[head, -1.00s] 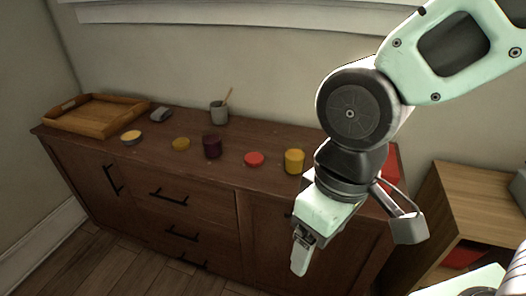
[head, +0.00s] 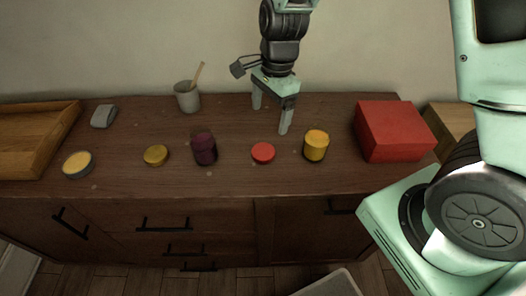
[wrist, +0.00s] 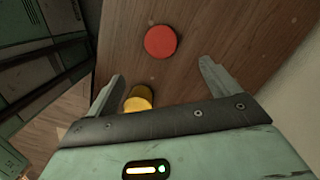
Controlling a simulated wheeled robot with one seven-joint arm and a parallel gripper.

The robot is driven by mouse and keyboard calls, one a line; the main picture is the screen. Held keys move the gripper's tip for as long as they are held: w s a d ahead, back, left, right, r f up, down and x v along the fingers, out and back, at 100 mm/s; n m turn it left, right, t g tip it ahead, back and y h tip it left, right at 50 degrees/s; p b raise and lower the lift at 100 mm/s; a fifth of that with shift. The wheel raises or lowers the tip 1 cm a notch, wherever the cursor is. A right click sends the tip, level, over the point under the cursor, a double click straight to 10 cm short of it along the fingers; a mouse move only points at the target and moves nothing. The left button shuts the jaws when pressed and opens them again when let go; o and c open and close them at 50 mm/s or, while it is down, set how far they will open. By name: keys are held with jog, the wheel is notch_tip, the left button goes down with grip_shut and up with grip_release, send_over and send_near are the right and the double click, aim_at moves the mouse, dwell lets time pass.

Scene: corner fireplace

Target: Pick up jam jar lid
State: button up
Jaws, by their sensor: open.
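A flat red round lid (head: 263,153) lies on the brown sideboard, between a dark purple jar (head: 204,149) and a yellow jar (head: 316,146). A gold-yellow lid (head: 155,155) lies left of the purple jar. The pictures do not settle which lid is the jam jar's. My gripper (head: 270,119) is open and empty above the sideboard, pointing down, behind the red lid. In the wrist view, the red lid (wrist: 160,41) lies just beyond the open fingertips (wrist: 161,70). The yellow jar (wrist: 138,100) shows between the fingers, near the left one, partly hidden by the gripper body.
A red box (head: 392,130) stands at the sideboard's right end. A grey cup with a wooden stick (head: 187,97), a small grey object (head: 103,116), a round tin (head: 78,164) and a wooden tray (head: 35,140) are on the left. The wall is close behind.

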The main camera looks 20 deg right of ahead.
aim_at(263, 151)
jog(key=f, duration=0.4)
jog(key=a+f, duration=0.1)
jog(key=f, duration=0.7)
jog(key=shift+s+a, duration=0.1)
jog(key=shift+a, duration=0.2)
jog(key=c, duration=1.1)
